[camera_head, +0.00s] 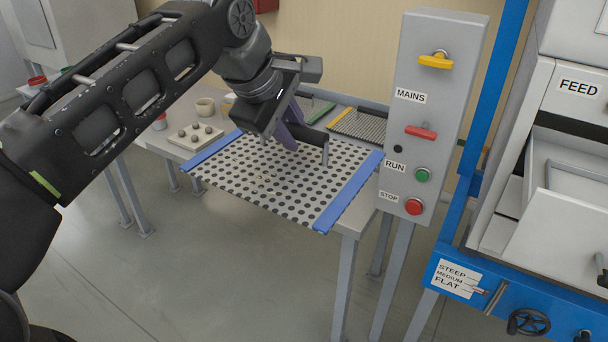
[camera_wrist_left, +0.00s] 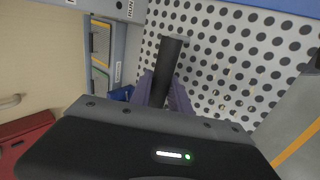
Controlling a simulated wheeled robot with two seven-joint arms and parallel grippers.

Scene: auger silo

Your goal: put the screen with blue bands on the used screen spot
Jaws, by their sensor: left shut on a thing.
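The screen with blue bands (camera_head: 270,178) is a light plate with round dark holes and a blue band along its left and right edges. It shows in the head view over the front of the grey table, overhanging its edge; I cannot tell if it touches the top. My left gripper (camera_head: 289,137) is above the screen, its purple fingers shut on the screen's dark handle. In the left wrist view, the dark handle (camera_wrist_left: 170,62) stands up between the fingers, with the holed plate (camera_wrist_left: 225,50) behind it. I cannot make out the used screen spot. My right gripper is not in view.
Screens with a yellow band (camera_head: 341,117) and a green band (camera_head: 321,112) lie at the table's back. A tray with several dark lumps (camera_head: 196,136) and a cup (camera_head: 205,106) stand left. The control box (camera_head: 432,110) and the blue-framed machine (camera_head: 470,262) stand close on the right.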

